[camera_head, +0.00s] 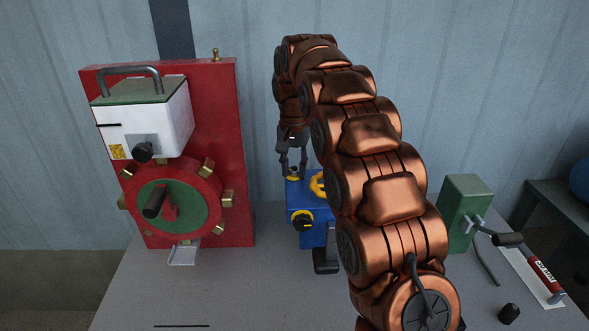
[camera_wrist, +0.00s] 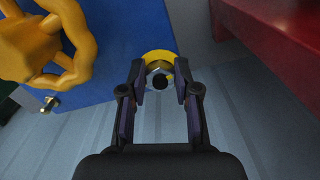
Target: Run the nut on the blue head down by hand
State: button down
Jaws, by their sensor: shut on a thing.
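The blue head (camera_head: 314,212) stands on the bench, partly hidden behind my arm. It also fills the upper left of the wrist view (camera_wrist: 118,45). The nut (camera_wrist: 159,75) shows as a bright metal ring around a dark centre, on a yellow collar (camera_wrist: 156,54) at the head's edge. My gripper (camera_wrist: 159,88) is shut on the nut, one finger on each side of it. In the head view my gripper (camera_head: 292,172) points down onto the top of the blue head. The nut is too small to make out there.
A yellow handwheel (camera_head: 318,184) sits close beside my gripper, and a yellow-rimmed knob (camera_head: 302,220) is on the head's front. A red panel (camera_head: 240,150) with a wheel stands left. A green block (camera_head: 464,210) with a crank stands right. The front bench is mostly clear.

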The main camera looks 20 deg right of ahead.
jog(key=m, duration=0.4)
jog(key=shift+w+m, duration=0.15)
jog(key=shift+m, duration=0.15)
jog(key=m, duration=0.3)
jog(key=shift+w+a+m, duration=0.1)
jog(key=shift+a+m, duration=0.05)
jog(key=shift+m, duration=0.25)
jog(key=m, duration=0.3)
jog(key=shift+w+m, duration=0.1)
jog(key=shift+m, duration=0.2)
jog(key=shift+w+m, duration=0.1)
jog(key=shift+m, duration=1.7)
jog(key=c, duration=0.8)
grip_release()
jog(key=shift+c, duration=0.2)
